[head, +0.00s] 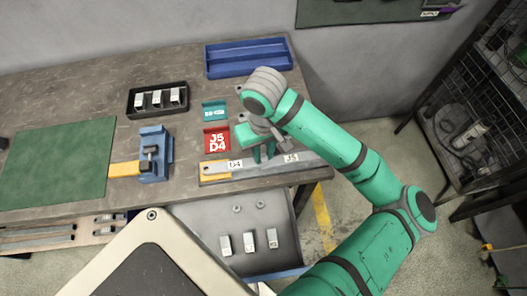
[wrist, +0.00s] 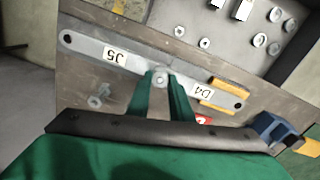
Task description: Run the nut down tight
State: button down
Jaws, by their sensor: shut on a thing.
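My gripper (head: 262,153) reaches down over the middle of a long grey galvanized strip near the bench's front edge. In the wrist view its green fingers (wrist: 161,84) are shut around a small nut (wrist: 161,78) at the middle of the strip. The strip (wrist: 137,67) carries a J5 label (wrist: 115,57) on one side of the nut and a D4 label (wrist: 207,93) on the other. A yellow piece (wrist: 222,95) lies at the D4 end. The head view does not show the nut, and how tightly it sits cannot be told.
A red J5 D4 bin (head: 216,139) and a teal bin (head: 214,110) are behind the strip. A blue vise (head: 154,158) stands left. An open drawer (head: 207,218) below holds nuts and white pieces. A black tray (head: 132,106) and blue tray (head: 247,65) stand farther back.

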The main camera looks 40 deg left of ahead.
jog(key=shift+m, duration=1.3)
jog(key=c, duration=1.8)
grip_release()
jog(key=shift+o, duration=0.2)
jog(key=n, duration=1.1)
jog(key=shift+n, duration=0.3)
jog(key=n, duration=0.6)
jog(key=shift+n, duration=3.1)
